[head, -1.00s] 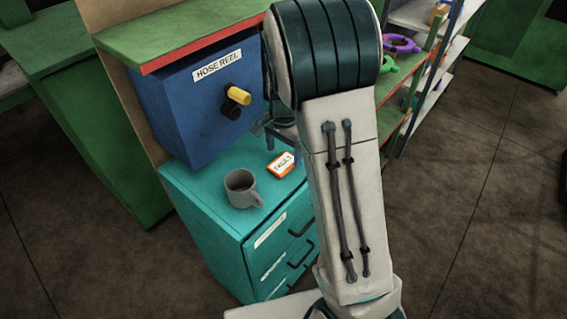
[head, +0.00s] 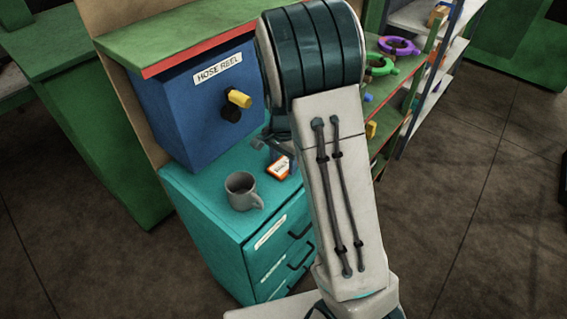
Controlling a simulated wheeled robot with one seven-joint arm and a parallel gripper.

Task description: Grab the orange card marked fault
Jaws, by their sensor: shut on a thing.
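The orange card (head: 278,168) with a white label lies on top of the teal drawer cabinet (head: 222,240), right of a grey mug. Its lettering is too small to read clearly now. My gripper (head: 287,160) is at the card's right side, largely hidden behind my arm. Its jaws are shut on the card, whose right end is covered.
The grey mug (head: 241,190) stands close to the card on the cabinet top. The blue hose reel box (head: 190,105) with a yellow handle (head: 239,98) stands behind. Shelves (head: 412,88) with coloured rings are at the right.

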